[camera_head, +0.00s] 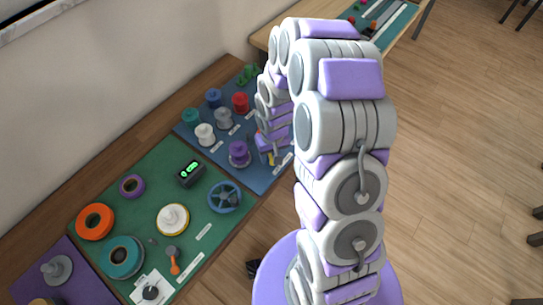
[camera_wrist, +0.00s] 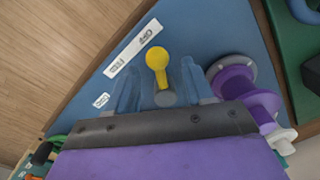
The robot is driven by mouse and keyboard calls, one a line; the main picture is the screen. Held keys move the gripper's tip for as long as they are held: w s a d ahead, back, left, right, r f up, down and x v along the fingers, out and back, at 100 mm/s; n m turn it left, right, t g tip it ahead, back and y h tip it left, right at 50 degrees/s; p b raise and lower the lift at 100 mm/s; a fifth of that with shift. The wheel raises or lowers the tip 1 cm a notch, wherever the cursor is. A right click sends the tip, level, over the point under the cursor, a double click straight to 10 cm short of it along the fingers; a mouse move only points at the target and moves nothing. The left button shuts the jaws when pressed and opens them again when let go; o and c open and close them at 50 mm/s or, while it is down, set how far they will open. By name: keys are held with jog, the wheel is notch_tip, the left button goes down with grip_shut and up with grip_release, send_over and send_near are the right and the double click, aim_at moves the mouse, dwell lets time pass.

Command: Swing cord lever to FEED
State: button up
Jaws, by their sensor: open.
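The cord lever (camera_wrist: 157,62), yellow with a round knob, rises from a grey round base (camera_wrist: 165,98) on the blue mat (camera_wrist: 205,35) in the wrist view. Its knob leans toward a white label strip (camera_wrist: 133,47), which seems to read OFF and FEED. My gripper (camera_wrist: 162,68) is open, with one bluish finger on each side of the lever. I cannot tell whether either finger touches it. In the head view a bit of the yellow lever (camera_head: 271,158) shows beside my gripper, and the rest is hidden.
A purple spool (camera_wrist: 240,90) stands close to the right finger in the wrist view; it also shows in the head view (camera_head: 239,153). Several other spools, including a red one (camera_head: 240,102), stand farther back. A green mat (camera_head: 150,195) with rings and a blue wheel (camera_head: 225,197) lies alongside.

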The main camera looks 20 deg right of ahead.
jog(key=shift+f, duration=0.45)
grip_shut()
